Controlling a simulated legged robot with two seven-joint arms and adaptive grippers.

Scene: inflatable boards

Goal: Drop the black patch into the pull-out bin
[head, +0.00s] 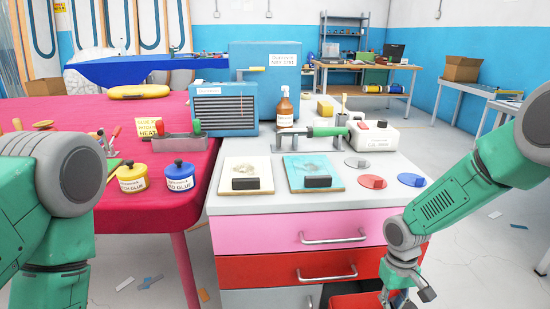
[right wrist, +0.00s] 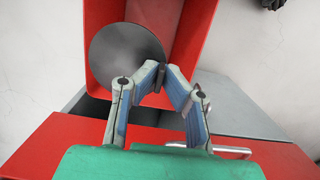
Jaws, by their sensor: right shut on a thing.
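The black patch (right wrist: 125,58), a dark grey round disc, shows in the right wrist view with its edge at my right fingertips. My right gripper (right wrist: 168,82) is shut on it, over the opening of the red pull-out bin (right wrist: 190,30). In the head view my right gripper (head: 402,298) is low in front of the cabinet, beside the red bin (head: 352,301) at the bottom edge. The patch cannot be made out there. My left arm is at the left, but its gripper is not in view.
The grey worktop (head: 300,205) holds two boards with black blocks, a red disc (head: 371,181) and a blue disc (head: 411,180). Below are a pink drawer (head: 270,230) and a red drawer (head: 250,270) with protruding handles. A pink-red table (head: 145,218) stands at left.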

